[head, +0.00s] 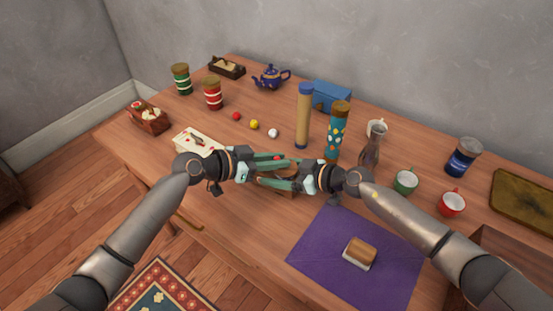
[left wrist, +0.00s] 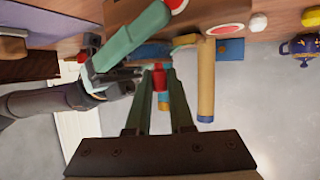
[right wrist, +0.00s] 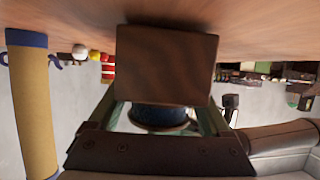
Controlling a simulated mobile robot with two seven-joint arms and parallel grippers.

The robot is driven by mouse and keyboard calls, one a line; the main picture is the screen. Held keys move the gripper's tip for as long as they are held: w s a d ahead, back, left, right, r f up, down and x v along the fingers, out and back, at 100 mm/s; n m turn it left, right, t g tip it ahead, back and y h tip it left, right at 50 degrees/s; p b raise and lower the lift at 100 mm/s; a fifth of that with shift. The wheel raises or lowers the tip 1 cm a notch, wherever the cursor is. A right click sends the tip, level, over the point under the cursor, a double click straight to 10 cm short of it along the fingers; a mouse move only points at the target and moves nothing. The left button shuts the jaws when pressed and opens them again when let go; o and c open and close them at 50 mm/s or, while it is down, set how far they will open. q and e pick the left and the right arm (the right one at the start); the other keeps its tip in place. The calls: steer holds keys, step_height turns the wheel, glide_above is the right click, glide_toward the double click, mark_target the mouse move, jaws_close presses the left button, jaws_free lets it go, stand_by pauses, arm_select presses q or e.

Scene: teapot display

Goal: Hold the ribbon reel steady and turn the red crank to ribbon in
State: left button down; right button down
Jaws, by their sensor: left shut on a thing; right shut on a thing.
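The ribbon reel (head: 277,190) is a brown wooden piece at the table's front edge, mostly hidden by my grippers. Its brown side fills the middle of the right wrist view (right wrist: 165,62). My left gripper (head: 284,163) reaches it from the left. In the left wrist view the red crank (left wrist: 160,80) sits between the left fingers, which look shut on it. My right gripper (head: 274,184) comes from the right, its fingers shut on the reel's wooden body. A dark blue rounded thing (right wrist: 160,117) shows between those fingers; I cannot tell what it is.
A yellow tube (head: 303,115) and a blue patterned tube (head: 337,133) stand close behind the reel. A glass vase (head: 370,148) stands right of them.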

arm_select(q)
steer(key=shift+s+n+t+y, duration=0.1)
steer(key=shift+n+t+y, duration=0.2)
steer(key=shift+n+t, duration=0.15)
arm_select(e)
steer(key=shift+s+f, duration=0.2)
steer(key=shift+f, duration=0.2)
arm_select(q)
steer(key=c, duration=0.8)
jaws_free()
steer(key=v, duration=1.2)
